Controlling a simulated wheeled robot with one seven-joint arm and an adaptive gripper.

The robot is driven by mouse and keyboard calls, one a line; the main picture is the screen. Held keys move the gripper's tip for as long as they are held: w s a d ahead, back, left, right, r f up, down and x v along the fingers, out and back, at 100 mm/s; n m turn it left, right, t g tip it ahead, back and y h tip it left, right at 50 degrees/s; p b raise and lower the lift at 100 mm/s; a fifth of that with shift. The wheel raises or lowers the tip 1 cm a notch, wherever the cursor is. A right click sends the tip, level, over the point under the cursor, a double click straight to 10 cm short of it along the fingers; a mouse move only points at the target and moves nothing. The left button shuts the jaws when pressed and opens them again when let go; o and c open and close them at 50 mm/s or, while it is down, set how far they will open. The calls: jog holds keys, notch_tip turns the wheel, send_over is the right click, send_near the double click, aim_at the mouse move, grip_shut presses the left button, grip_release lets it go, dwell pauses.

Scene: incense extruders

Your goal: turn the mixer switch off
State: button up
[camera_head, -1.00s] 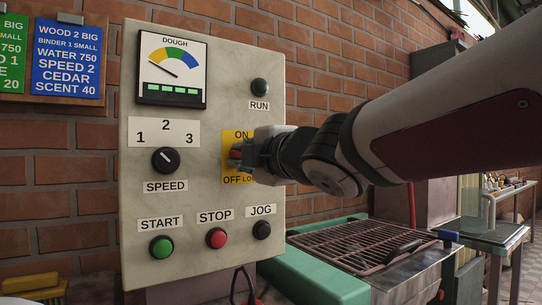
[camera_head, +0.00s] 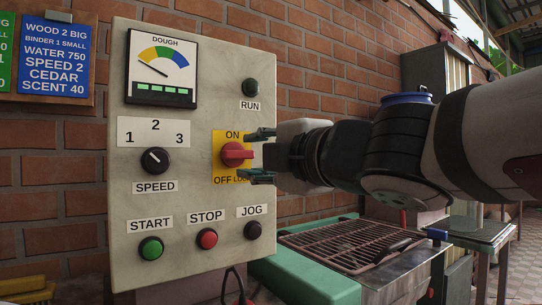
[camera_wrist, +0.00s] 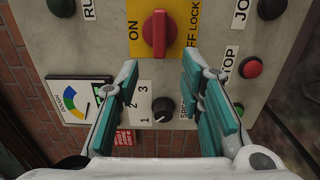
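The mixer switch is a red rotary handle (camera_head: 236,153) on a yellow plate (camera_head: 221,145) marked ON above and OFF LOCK below, on the right side of the control panel (camera_head: 190,110). Its grip lies level across the panel, between the two labels. In the wrist view the red handle (camera_wrist: 155,33) stands at the top, with ON to its left and OFF LOCK to its right. My gripper (camera_head: 262,154) is open and empty just in front and to the right of the handle, apart from it. In the wrist view its fingers (camera_wrist: 160,70) are spread wide with nothing between.
The panel also carries a SPEED knob (camera_head: 155,161), START (camera_head: 151,248), STOP (camera_head: 206,239) and JOG (camera_head: 253,230) buttons, a dark RUN lamp (camera_head: 251,88) and a DOUGH gauge (camera_head: 162,65). A green machine with a metal grille (camera_head: 345,243) stands below right.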

jog(key=v, duration=0.3)
jog(key=shift+s+d, duration=0.2)
jog(key=shift+s, duration=0.05)
jog(key=shift+d, duration=0.1)
